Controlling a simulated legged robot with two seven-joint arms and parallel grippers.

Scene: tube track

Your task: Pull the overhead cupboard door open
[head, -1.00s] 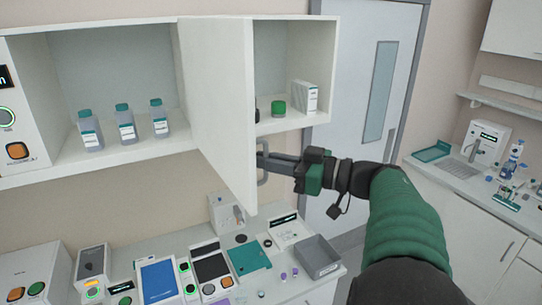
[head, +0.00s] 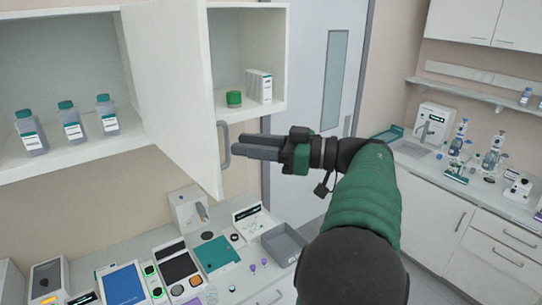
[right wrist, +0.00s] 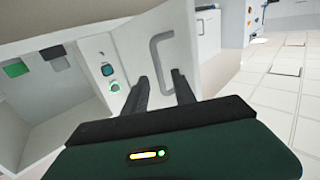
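The white overhead cupboard door (head: 172,85) stands partly open, swung out from the cupboard (head: 70,45) towards me. Its grey bar handle (head: 224,146) is on the door's lower right part. My right gripper (head: 236,146) is just right of the handle, fingers pointing left at it. In the right wrist view the two fingers (right wrist: 161,82) are spread apart with nothing between them. The handle (right wrist: 163,62) lies beyond the fingertips there. My left gripper is not in view.
The counter below holds several devices and a grey tray (head: 284,243). A grey-framed door (head: 318,80) stands behind my right arm.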

